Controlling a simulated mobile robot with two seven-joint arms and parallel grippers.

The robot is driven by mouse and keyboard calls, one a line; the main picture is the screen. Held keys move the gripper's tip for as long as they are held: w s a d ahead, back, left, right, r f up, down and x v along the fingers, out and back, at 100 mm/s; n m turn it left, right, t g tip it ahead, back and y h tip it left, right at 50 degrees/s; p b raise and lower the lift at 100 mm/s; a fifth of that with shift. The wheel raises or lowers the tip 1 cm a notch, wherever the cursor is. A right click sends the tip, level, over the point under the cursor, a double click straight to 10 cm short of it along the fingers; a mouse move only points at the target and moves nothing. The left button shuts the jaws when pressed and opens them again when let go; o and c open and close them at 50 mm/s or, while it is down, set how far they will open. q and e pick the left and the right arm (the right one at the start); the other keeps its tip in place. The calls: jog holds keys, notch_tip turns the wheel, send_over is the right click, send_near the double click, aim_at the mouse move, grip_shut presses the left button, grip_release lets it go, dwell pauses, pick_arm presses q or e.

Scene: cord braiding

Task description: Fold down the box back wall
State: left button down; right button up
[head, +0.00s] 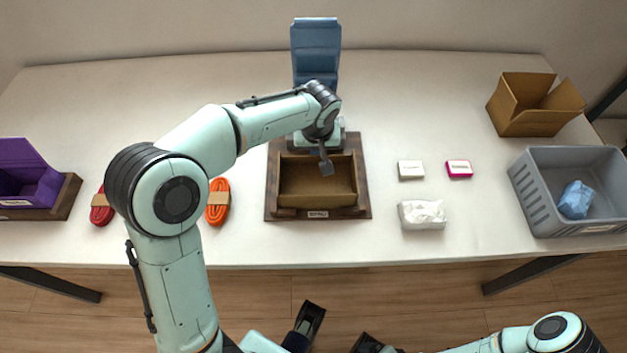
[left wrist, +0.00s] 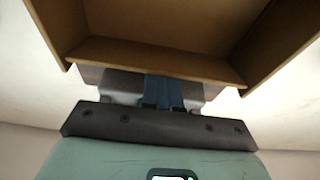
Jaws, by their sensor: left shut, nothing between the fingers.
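The brown open box (head: 315,200) sits on a dark wooden base (head: 365,206) at the middle of the table. Its inside looks empty. My left gripper (head: 327,168) is shut and empty, reaching down over the back part of the box. My left wrist covers part of the back edge, so I cannot tell how far the back wall is tilted or whether the fingers touch it. In the left wrist view the brown box (left wrist: 160,58) fills the top.
A blue object (head: 315,45) stands behind the box. Orange cord (head: 218,203) and red cord (head: 101,212) lie left, near a purple box (head: 30,178). Right are a white packet (head: 422,214), small boxes (head: 411,170), a grey crate (head: 540,203) and an open carton (head: 530,112).

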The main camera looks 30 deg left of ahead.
pick_arm(q)
jog(key=shift+s+d, duration=0.2)
jog(key=shift+s, duration=0.15)
jog(key=shift+s+d+b, duration=0.35)
jog(key=shift+s, duration=0.15)
jog(key=shift+f, duration=0.1)
jog(key=shift+s+d+f+b, duration=0.2)
jog(key=shift+s+d+b, duration=0.05)
jog(key=shift+s+b, duration=0.2)
jog(key=shift+f, duration=0.1)
